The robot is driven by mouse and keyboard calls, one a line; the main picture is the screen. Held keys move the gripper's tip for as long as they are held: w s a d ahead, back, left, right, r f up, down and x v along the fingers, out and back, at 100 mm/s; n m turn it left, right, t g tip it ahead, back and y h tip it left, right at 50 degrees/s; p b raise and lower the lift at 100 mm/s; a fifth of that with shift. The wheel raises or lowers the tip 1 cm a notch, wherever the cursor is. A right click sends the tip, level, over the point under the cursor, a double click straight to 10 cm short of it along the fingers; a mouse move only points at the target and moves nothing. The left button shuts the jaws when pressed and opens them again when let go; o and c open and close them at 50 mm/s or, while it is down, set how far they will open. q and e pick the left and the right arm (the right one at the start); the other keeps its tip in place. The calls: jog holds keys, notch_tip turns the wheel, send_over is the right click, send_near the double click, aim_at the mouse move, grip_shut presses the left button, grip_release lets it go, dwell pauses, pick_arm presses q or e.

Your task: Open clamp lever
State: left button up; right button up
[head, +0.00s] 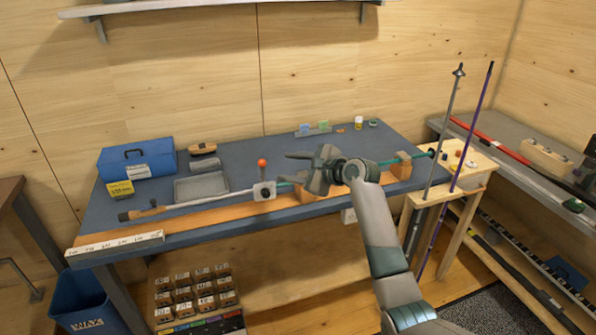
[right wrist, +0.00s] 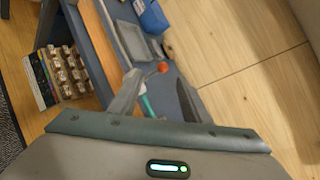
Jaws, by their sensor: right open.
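The clamp lever (head: 262,173) stands about upright on the bench, a thin stem with an orange-red ball knob (head: 262,162) on top. It rises from a small grey clamp block (head: 264,190) around a long ski-like piece (head: 210,200). My right gripper (head: 288,168) is open and empty, just right of the knob in the head view, its fingers pointing left towards it. In the right wrist view the knob (right wrist: 163,67) shows between the two fingertips (right wrist: 157,78), seemingly just beyond them. My left gripper is in neither view.
A blue toolbox (head: 137,160), a yellow box (head: 120,190) and a grey tray (head: 201,186) stand on the bench's left part. A wooden support (head: 398,166) stands right of my gripper. Two upright poles (head: 452,130) lean at the right. The bench behind the lever is mostly clear.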

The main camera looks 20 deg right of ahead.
jog(key=shift+v, duration=1.55)
